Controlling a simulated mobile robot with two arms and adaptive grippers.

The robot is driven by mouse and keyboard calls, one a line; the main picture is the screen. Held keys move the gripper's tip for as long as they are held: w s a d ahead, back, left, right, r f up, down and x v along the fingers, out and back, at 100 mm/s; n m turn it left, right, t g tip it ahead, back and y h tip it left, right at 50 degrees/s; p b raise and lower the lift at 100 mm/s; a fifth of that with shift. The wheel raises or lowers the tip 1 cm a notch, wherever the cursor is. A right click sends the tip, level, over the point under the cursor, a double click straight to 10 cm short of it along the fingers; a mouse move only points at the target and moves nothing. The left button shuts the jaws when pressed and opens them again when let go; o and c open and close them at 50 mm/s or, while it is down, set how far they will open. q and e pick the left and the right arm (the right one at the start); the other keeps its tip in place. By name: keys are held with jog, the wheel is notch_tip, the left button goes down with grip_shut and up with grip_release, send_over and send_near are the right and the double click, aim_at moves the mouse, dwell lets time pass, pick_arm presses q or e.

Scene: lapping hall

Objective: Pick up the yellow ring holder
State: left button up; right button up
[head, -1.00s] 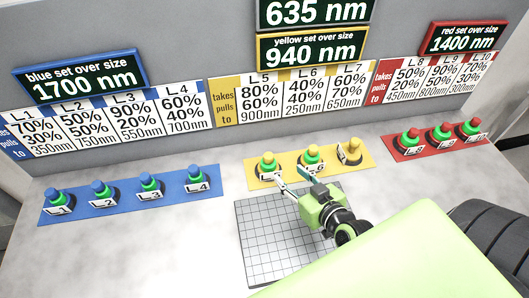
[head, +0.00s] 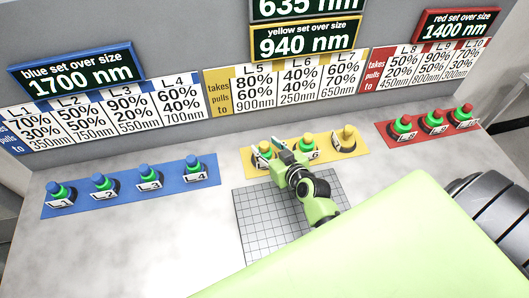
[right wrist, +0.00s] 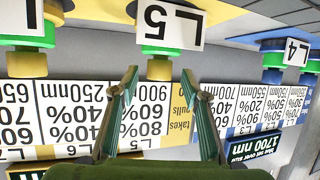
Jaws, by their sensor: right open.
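Three holders with yellow knobs stand on a yellow mat (head: 328,151). The L5 holder (head: 264,147) is at its left end, with a green ring. The L6 holder (head: 309,142) also has a green ring; the right-hand yellow holder (head: 346,135) shows no green ring. My right gripper (head: 269,152) is open at L5 and partly covers it. In the right wrist view, seen upside down, L5's yellow knob (right wrist: 159,69) is centred between the apart fingers (right wrist: 161,80), beyond their tips. L6 (right wrist: 25,63) is to the left there. My left gripper is out of view.
A blue mat (head: 132,187) with several blue-knobbed holders lies to the left, and a red mat (head: 425,135) with three red-knobbed ones to the right. A gridded plate (head: 262,225) lies in front. Sign boards stand behind. The table's front left is clear.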

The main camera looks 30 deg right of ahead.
jog(key=shift+x, duration=1.15)
jog(key=shift+s, duration=0.1)
grip_shut()
jog(key=shift+r, duration=0.15)
